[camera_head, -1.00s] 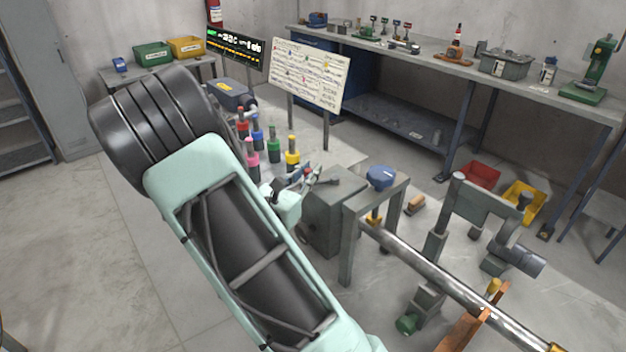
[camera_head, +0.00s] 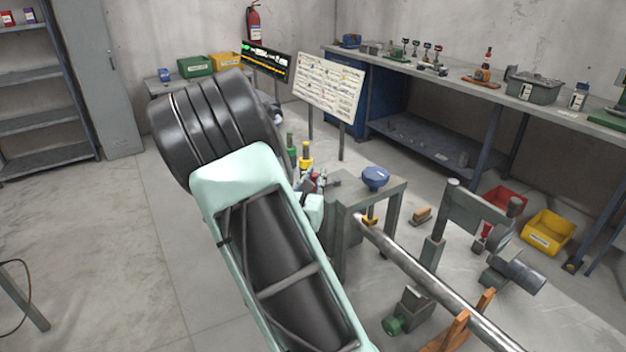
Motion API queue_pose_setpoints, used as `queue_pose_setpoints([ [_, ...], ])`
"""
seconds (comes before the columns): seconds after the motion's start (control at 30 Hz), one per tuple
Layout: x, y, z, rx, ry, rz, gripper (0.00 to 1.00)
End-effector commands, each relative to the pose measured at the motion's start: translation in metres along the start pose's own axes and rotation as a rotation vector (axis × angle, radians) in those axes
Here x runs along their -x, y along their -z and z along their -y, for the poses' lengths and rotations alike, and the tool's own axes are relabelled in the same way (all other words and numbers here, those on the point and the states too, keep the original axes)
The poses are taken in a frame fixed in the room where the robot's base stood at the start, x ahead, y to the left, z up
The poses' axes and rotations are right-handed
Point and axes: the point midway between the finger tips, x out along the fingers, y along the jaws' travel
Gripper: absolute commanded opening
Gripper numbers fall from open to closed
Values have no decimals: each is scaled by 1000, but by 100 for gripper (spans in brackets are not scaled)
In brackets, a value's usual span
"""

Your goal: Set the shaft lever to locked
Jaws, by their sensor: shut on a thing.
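A small mint part past the link's edge looks like my wrist. My gripper (camera_head: 317,183) seems to be the small cluster above it, beside a grey box-shaped housing (camera_head: 343,215). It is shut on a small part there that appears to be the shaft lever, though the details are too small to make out. A long steel shaft (camera_head: 425,277) runs from the stand beside the housing toward the lower right. The lever's position cannot be read.
Green (camera_head: 291,150) and yellow (camera_head: 306,155) capped handles stand behind my arm. A blue knob (camera_head: 375,177) tops the stand. An orange support (camera_head: 460,325) holds the shaft. A grey post fixture (camera_head: 475,212) and a yellow bin (camera_head: 548,232) are at right. Open floor lies left.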

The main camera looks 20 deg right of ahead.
Motion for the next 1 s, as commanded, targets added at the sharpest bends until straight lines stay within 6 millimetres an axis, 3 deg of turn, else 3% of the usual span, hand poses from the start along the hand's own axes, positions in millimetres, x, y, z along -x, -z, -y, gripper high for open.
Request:
queue_pose_setpoints([
  [0.7, -2, 1, 4, 1, -27, -2, 0],
  [0.73, -2, 1, 4, 1, -27, -2, 19],
  [0.8, -2, 1, 4, 1, -27, -1, 26],
  [0.87, -2, 0, 4, 1, -27, -1, 33],
  [1.0, -2, 0, 3, 1, -27, 0, 34],
])
